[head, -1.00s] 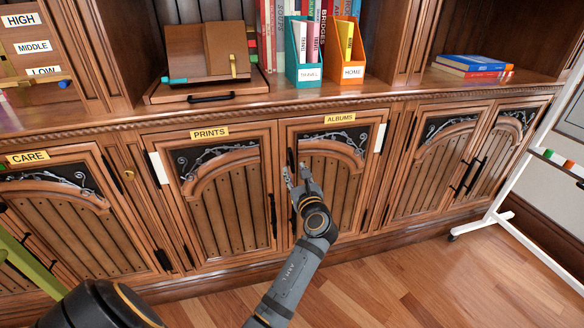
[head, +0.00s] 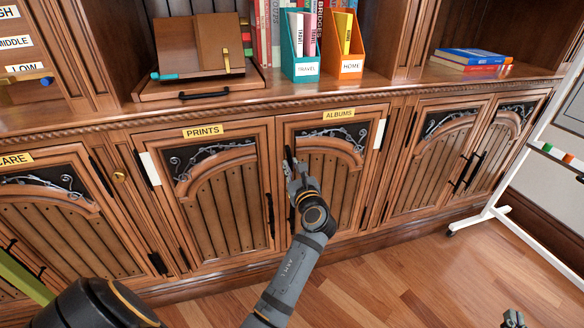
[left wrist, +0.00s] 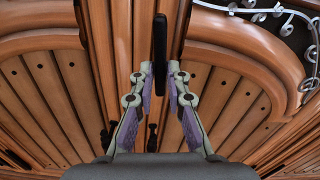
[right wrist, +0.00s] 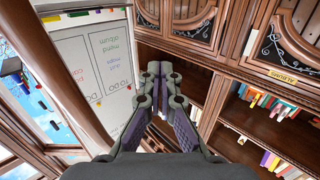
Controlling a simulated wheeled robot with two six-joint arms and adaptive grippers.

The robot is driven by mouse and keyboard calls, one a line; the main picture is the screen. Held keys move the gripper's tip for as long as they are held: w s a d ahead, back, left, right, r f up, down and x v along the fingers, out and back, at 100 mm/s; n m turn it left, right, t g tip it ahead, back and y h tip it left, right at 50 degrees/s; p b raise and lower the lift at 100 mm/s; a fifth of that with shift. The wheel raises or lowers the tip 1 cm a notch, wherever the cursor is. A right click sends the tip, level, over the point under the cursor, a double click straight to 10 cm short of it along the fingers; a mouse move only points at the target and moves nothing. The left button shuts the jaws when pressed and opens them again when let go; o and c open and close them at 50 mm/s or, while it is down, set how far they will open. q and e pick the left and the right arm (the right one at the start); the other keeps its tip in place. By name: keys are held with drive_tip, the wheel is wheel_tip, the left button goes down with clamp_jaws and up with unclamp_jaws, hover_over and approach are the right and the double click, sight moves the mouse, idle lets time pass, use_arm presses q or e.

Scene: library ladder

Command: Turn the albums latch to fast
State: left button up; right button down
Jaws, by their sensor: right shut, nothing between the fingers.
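The albums door (head: 325,185) is closed, with a yellow ALBUMS label (head: 339,115) above it. A black upright latch (head: 289,157) sits at its left edge, partly hidden by my left gripper (head: 292,168). In the left wrist view, a black bar (left wrist: 160,45) stands roughly upright just past and between the fingertips of my left gripper (left wrist: 160,72), which is open with a small gap on each side. I cannot tell whether the bar touches either finger. My right gripper (right wrist: 158,70) is shut and empty, away from the cabinet doors; its tip shows at the lower right (head: 513,319).
The closed prints door (head: 218,205) is just left, with its black handle (head: 271,215) close to my left gripper. The shelf above holds a teal box (head: 302,68), an orange box (head: 345,68) and books. A whiteboard stand (head: 500,195) is at right. The wooden floor (head: 400,280) is clear.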

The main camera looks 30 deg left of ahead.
use_arm(q)
clamp_jaws()
